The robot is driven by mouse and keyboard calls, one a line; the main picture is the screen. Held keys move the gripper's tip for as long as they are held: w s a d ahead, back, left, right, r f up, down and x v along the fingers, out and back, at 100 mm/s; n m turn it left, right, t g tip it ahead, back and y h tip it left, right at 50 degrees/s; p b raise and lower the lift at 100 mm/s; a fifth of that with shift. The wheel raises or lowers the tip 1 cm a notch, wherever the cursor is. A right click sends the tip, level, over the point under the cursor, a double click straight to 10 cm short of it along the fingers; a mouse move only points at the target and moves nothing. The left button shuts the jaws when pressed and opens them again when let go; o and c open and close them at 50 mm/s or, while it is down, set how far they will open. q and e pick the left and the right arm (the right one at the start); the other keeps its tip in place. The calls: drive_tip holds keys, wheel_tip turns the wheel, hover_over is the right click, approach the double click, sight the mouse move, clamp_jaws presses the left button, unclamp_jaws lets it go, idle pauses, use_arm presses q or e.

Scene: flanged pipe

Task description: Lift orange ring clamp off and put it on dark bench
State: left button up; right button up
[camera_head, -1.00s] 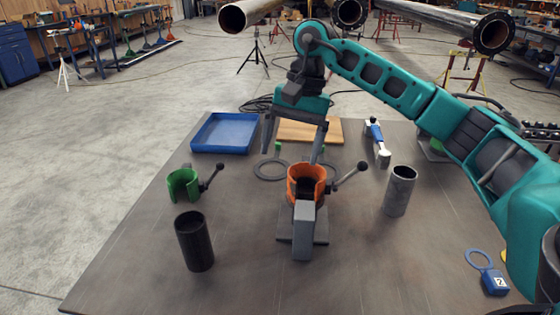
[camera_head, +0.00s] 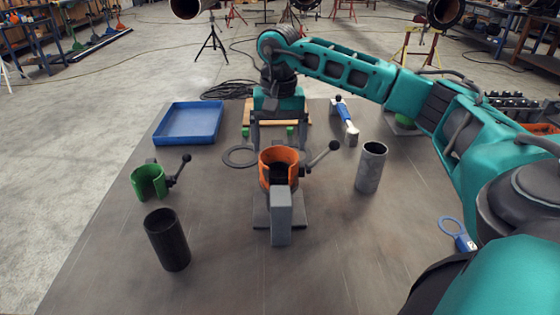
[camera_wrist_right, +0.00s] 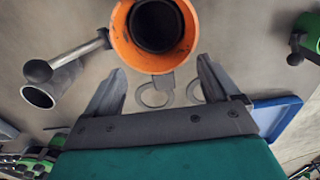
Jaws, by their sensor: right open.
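The orange ring clamp (camera_head: 277,166) sits around the top of a dark upright pipe piece on a grey stand (camera_head: 281,215) in the middle of the dark bench (camera_head: 330,265). Its black-knobbed lever (camera_head: 320,158) points right. My right gripper (camera_head: 279,160) is just behind the clamp, fingers spread and empty. In the right wrist view the open gripper (camera_wrist_right: 162,88) faces the orange clamp (camera_wrist_right: 120,35), which lies just beyond the fingertips. The clamp hides part of the fingertips in the head view. My left gripper is not in view.
A green clamp (camera_head: 149,183) and black pipe (camera_head: 167,240) stand at left. A grey pipe (camera_head: 371,167) stands at right. A blue tray (camera_head: 189,123) lies at back left, and a blue-tagged ring (camera_head: 458,235) at right. Bare bench lies in front and between.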

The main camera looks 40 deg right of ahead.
sight(278, 146)
drive_tip(key=shift+w+f, duration=0.1)
drive_tip(key=shift+f, duration=1.45)
drive_tip(key=shift+c, duration=0.3)
drive_tip(key=c, duration=0.9)
drive_tip(key=shift+a+f, duration=0.15)
clamp_jaws()
